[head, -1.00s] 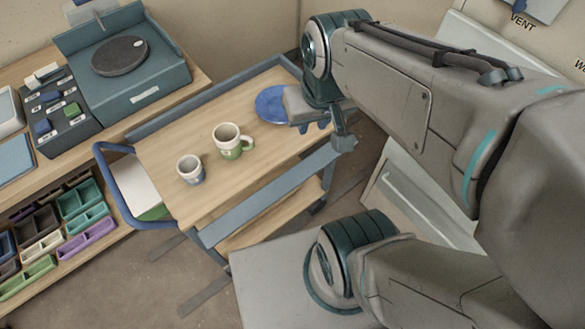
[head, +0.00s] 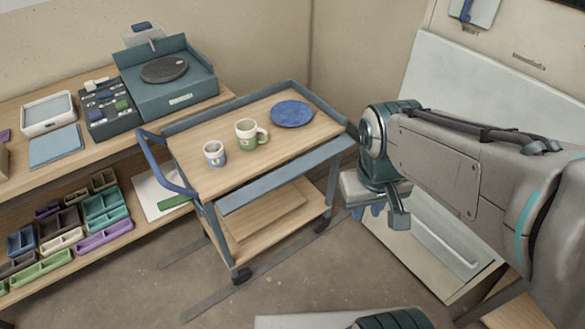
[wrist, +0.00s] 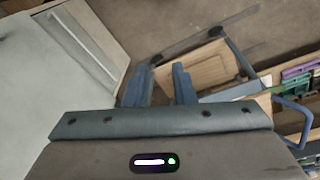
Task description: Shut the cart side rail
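The cart (head: 228,178) has a wooden top with blue-grey edging. Its side rail (head: 285,176), a long blue-grey flat bar, lies along the near long side, tilted outward and below the top's edge, so it looks lowered. My gripper (head: 367,212) is off the cart's right end, apart from the rail, pointing down. In the wrist view, its two fingers (wrist: 162,75) stand apart with nothing between them. The cart's wooden lower shelf (wrist: 198,68) shows beyond the fingertips there. The rail is hard to pick out in that view.
On the cart top stand a small cup (head: 214,154), a green-and-white mug (head: 249,136) and a blue plate (head: 292,114). A blue handle (head: 165,165) juts from the left end. A workbench (head: 125,150) is behind left; a pale cabinet (head: 440,225) is right.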

